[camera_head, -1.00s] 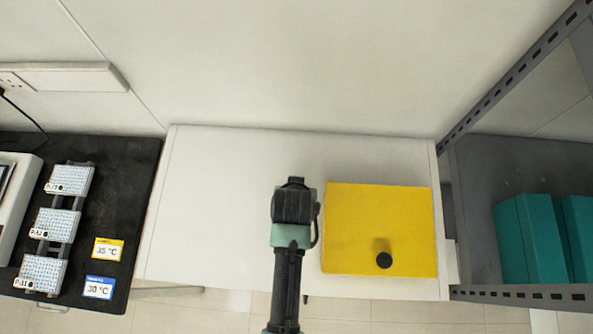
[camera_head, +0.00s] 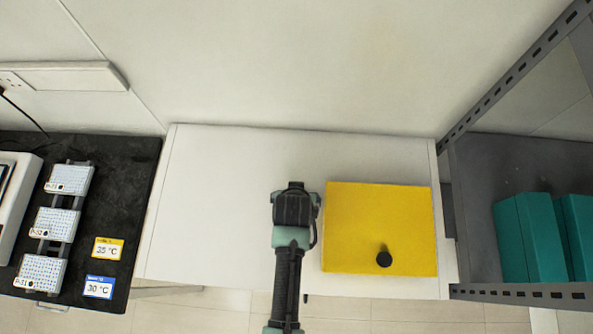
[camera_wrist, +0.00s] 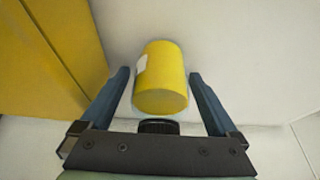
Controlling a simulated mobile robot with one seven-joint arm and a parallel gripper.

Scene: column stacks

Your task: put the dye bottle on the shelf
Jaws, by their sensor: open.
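My gripper (camera_wrist: 159,74) is open, one finger on each side of the bottle, with a gap visible on both sides. The grey metal shelf (camera_head: 475,175) stands at the right.
A yellow box (camera_head: 355,225) with a black knob (camera_head: 384,259) sits just right of my gripper. A black bench (camera_head: 125,190) with several white blocks is at left. The table's left half is clear.

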